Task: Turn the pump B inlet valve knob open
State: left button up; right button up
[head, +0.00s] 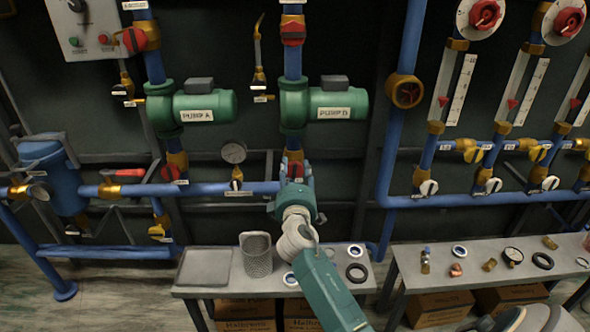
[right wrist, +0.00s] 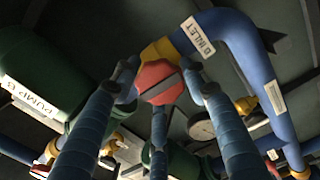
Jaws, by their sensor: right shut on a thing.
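In the head view my right gripper (head: 294,182) reaches up to the pipe below the green pump B (head: 330,104) and hides most of the knob.
Pump A (head: 205,107) stands to the left, with a pressure gauge (head: 233,152) between the pump lines. A grey bench (head: 215,288) with a mesh basket (head: 256,255) and rings is below my arm. Another bench with small fittings (head: 425,262) is at right.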

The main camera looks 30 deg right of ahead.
jog(key=shift+w+a+r, duration=0.15)
jog(key=shift+a+r, duration=0.1)
jog(key=shift+a, duration=0.15)
dwell(0.4)
jog(key=o, duration=1.1)
jog(key=shift+n, duration=0.3)
jog(key=shift+c, duration=0.2)
jog(key=shift+o, duration=0.5)
jog(key=shift+w+a+f, duration=0.1)
jog(key=shift+a, duration=0.05)
jog(key=shift+f, duration=0.1)
jog(key=shift+s, duration=0.4)
jog(key=v, duration=1.1)
jog(key=shift+s+a, duration=0.1)
jog(key=shift+s, duration=0.05)
